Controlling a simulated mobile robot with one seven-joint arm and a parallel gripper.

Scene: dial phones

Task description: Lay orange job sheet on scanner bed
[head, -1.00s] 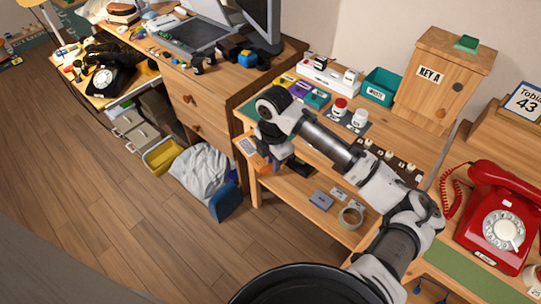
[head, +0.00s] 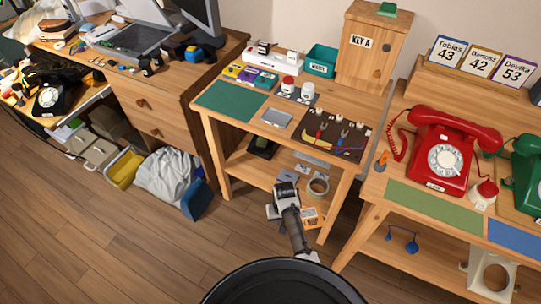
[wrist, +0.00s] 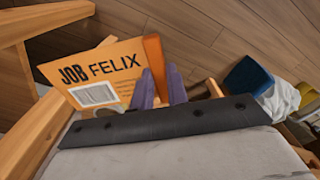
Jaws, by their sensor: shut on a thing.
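The orange job sheet (wrist: 115,62), printed JOB FELIX with a barcode, is held by my gripper (wrist: 160,88), whose purple fingers are shut on its raised edge tab. In the head view the sheet (head: 311,217) shows partly behind my arm, low beside the wooden workbench. The scanner bed (head: 139,39) is a dark glass plate on the desk at the upper left, with its lid (head: 146,11) raised. My gripper and the sheet are well apart from it. The fingertips are hard to make out in the head view.
The workbench (head: 232,101) and its lower shelf with a tape roll (head: 318,184) stand close to my arm. A desk with drawers (head: 150,104), a white bag (head: 168,174) and a blue bin (head: 197,200) lie leftward. Open floor (head: 110,235) is at the lower left.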

